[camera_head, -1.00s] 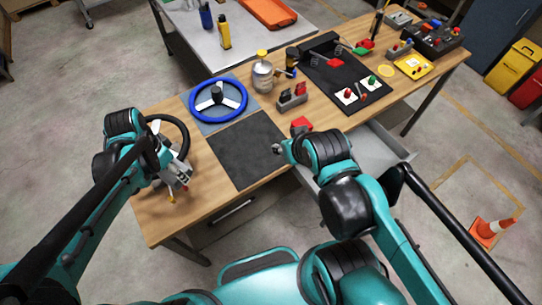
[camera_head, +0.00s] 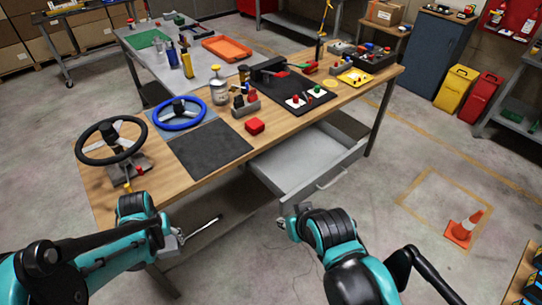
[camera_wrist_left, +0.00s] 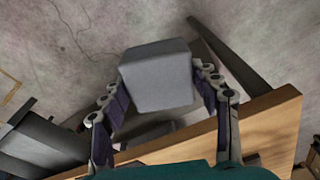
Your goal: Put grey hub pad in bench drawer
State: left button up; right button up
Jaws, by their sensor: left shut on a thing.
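The grey hub pad (camera_wrist_left: 157,80) is a plain grey block in the left wrist view. My left gripper (camera_wrist_left: 162,95) is shut on it, one finger on each side. In the head view my left gripper (camera_head: 176,240) is off the bench's front edge, low at the left; the pad cannot be made out there. The bench drawer (camera_head: 300,165) is pulled open on the bench's right part, its visible floor bare. It lies to the right of my left gripper. My right gripper (camera_head: 284,221) is in front of the drawer's near left corner; its fingers are too small to read.
The bench top (camera_head: 215,180) holds a black steering wheel (camera_head: 112,140) on a stand, a blue wheel (camera_head: 179,113), a dark mat (camera_head: 210,148) and a red block (camera_head: 255,126). The floor before the drawer is mostly clear.

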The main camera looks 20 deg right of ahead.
aim_at(307, 157)
jog(key=i+z, duration=0.1)
jog(key=z, duration=0.35)
jog(key=i+z, duration=0.1)
jog(key=z, duration=0.4)
jog(key=i+z, duration=0.1)
jog(key=z, duration=0.35)
jog(key=i+j+z, duration=0.1)
jog(key=z, duration=0.4)
jog(key=i+j, duration=0.35)
jog(key=j, duration=0.15)
jog(key=i+j+z, duration=0.1)
jog(key=i+j, duration=0.25)
jog(key=j, duration=0.15)
